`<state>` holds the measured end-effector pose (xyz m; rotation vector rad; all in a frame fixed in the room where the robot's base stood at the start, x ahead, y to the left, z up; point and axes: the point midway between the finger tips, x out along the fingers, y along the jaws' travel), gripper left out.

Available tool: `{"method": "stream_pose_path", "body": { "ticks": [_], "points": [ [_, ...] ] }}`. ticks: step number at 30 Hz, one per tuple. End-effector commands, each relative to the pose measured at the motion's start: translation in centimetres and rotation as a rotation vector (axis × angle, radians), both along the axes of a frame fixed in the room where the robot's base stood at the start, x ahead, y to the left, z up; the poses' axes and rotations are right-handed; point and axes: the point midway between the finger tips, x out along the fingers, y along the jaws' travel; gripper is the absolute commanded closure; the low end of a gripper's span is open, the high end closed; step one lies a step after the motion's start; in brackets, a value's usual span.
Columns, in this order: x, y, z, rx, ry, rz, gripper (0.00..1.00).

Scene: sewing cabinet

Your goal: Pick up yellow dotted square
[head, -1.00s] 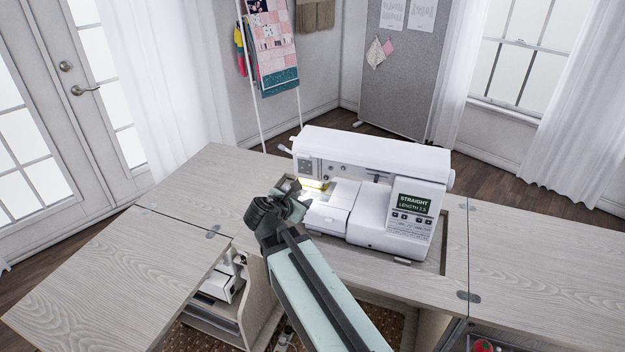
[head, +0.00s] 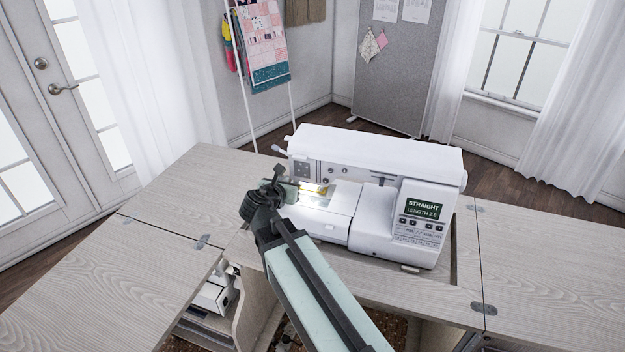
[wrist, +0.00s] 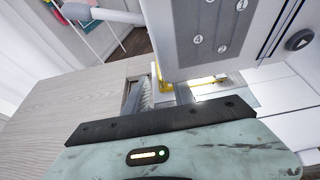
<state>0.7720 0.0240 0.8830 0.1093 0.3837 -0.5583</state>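A thin strip of yellow (head: 313,188) shows at the lit needle area under the left end of the white sewing machine (head: 380,158). It also shows in the wrist view as yellow edges (wrist: 207,80) beneath the machine head. Its dots and full outline are hidden, so I cannot tell if it is the yellow dotted square. My gripper (head: 280,193) is just left of the needle area, close beside the machine's bed. In the wrist view, its pale green body with a black edge fills the bottom. Its fingertips are not clear, and I cannot tell if it holds anything.
The machine sits in a recess of the wooden cabinet top (head: 215,180). The left cabinet leaf (head: 110,270) and right leaf (head: 555,270) are bare. A grey pinboard (head: 375,85) at the back holds papers, a pale square (head: 373,45) and a pink square (head: 382,39).

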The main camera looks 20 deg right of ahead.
Motion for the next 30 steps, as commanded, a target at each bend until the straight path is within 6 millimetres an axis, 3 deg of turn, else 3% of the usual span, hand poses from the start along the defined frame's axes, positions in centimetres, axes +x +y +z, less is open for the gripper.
{"method": "stream_pose_path", "body": {
  "ticks": [1, 8, 12, 21, 25, 30],
  "points": [
    [0.3, -0.3, -0.7, 0.000, 0.000, 0.000, 0.69],
    [0.4, -0.6, -0.5, 0.000, 0.000, 0.001, 0.69],
    [0.4, -0.6, -0.5, 0.000, 0.000, 0.001, 1.00],
    [0.4, -0.6, -0.5, 0.000, 0.000, 0.001, 1.00],
    [0.4, -0.7, 0.4, 0.000, 0.000, 0.000, 1.00],
    [-0.8, 0.3, 0.1, -0.001, 0.001, -0.010, 1.00]
  ]
}}
